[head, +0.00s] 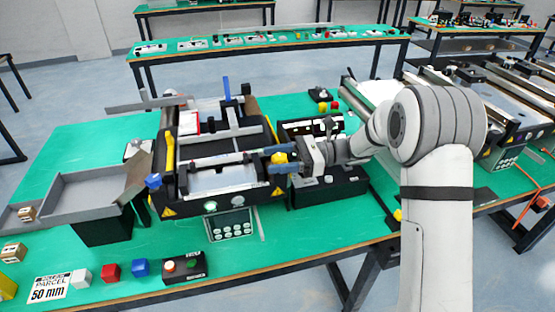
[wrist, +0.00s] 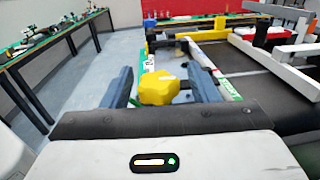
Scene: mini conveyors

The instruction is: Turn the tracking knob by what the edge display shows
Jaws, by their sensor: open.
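A yellow faceted knob (head: 279,158) sits at the right end of the small conveyor (head: 225,182). My gripper (head: 284,163) reaches in from the right and is open at the knob. In the wrist view the yellow knob (wrist: 158,88) lies between the two spread blue-grey fingers, with a gap showing on the right; contact on the left is unclear. A blue knob (head: 153,181) sits at the conveyor's left front corner. A panel with buttons and a small screen (head: 230,224) stands in front of the conveyor; I cannot read it. I cannot make out which part is the edge display.
A grey chute (head: 85,190) stands left of the conveyor. A black device (head: 325,186) stands under my wrist.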

